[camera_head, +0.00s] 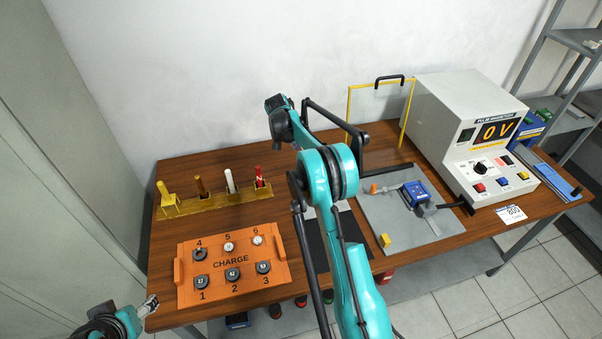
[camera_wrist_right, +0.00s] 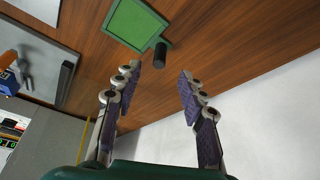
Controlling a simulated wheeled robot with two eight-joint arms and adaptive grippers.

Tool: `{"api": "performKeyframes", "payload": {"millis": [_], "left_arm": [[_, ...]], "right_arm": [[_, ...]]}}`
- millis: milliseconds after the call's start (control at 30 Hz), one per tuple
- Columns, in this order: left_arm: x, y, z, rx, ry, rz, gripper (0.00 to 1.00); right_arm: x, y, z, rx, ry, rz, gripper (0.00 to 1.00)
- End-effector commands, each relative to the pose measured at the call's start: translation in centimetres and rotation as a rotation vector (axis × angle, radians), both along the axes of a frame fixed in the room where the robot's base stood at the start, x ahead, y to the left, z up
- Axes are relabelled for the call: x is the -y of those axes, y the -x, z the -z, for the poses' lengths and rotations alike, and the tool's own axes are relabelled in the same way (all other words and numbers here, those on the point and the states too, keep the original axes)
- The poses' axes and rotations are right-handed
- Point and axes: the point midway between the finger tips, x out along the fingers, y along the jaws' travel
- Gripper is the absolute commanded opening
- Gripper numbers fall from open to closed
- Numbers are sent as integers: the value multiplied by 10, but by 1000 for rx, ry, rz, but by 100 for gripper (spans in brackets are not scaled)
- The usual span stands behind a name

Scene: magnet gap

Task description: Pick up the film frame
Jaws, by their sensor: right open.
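A flat green square frame with a short dark green handle, which looks like the film frame (camera_wrist_right: 136,24), lies on the wooden table at the top of the right wrist view. My right gripper (camera_wrist_right: 160,76) is open and empty, its fingers apart just short of the handle. In the head view my right arm hides the frame, and its gripper end (camera_head: 283,118) is over the back of the table. My left gripper (camera_head: 150,306) is at the table's front left corner, and its finger gap is too small to judge.
An orange CHARGE tray (camera_head: 184,295) with numbered pieces sits front left. Behind it is a yellowish rack (camera_head: 205,206) with upright rods. A grey plate (camera_head: 400,240) bears a blue device (camera_head: 413,193). A meter box (camera_head: 460,130) reading 0 V and a yellow-edged clear panel (camera_head: 349,105) stand back right.

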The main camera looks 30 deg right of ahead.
Motion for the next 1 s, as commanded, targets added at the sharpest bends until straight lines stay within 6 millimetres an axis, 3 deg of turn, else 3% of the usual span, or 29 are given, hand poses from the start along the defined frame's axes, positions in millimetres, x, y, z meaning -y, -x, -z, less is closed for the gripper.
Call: {"api": "performKeyframes", "payload": {"millis": [600, 833, 867, 1000], "left_arm": [[0, 0, 30, 0, 0, 0, 61], [0, 0, 29, 0, 0, 0, 61], [0, 0, 29, 0, 0, 0, 61], [0, 0, 29, 0, 0, 0, 61]], "right_arm": [[29, -7, 70, 0, 0, 2, 41], [30, -8, 71, 0, 0, 1, 41], [30, -8, 71, 0, 0, 0, 39], [30, -8, 71, 0, 0, 0, 2]]}}
